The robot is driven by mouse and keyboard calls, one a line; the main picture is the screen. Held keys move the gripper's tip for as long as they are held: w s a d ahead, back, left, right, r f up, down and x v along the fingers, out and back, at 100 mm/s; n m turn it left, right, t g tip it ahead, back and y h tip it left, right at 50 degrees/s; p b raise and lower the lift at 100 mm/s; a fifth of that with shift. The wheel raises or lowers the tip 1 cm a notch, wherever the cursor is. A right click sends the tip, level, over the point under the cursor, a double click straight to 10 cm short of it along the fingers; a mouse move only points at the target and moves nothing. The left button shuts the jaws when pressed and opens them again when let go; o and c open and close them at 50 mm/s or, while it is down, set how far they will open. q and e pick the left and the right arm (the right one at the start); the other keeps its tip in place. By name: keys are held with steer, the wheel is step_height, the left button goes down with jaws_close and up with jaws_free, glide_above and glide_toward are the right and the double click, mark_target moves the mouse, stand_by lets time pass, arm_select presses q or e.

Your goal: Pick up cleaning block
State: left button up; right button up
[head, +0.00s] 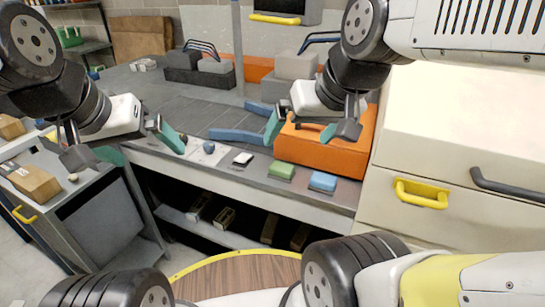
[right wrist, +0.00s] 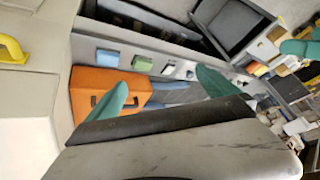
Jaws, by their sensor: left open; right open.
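Two small blocks lie on the front edge of the grey bench (head: 225,172): a green one (head: 281,170) and a light blue one (head: 322,181), to its right. I cannot tell which is the cleaning block. The right wrist view also shows the blue block (right wrist: 107,58) and the green block (right wrist: 142,64). My left gripper (head: 140,145) is open and empty at the bench's left end.
A small white-and-dark item (head: 243,158) and a dark blue round piece (head: 209,147) lie left of the green block. A cream cabinet with a yellow handle (head: 421,193) stands at right. A grey cart (head: 92,205) with a cardboard box (head: 35,184) stands at left.

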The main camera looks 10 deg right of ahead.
steer(key=shift+o, duration=0.2)
steer(key=shift+w, duration=0.15)
steer(key=m+g+h, duration=0.2)
steer(key=m+g, duration=0.4)
steer(key=m, duration=0.1)
glide_above(282, 166)
step_height(282, 166, down, 20)
steer(key=shift+r, duration=0.1)
step_height(282, 166, down, 8)
steer(key=shift+r, duration=0.1)
steer(key=shift+c, duration=0.2)
steer(key=c, duration=1.5)
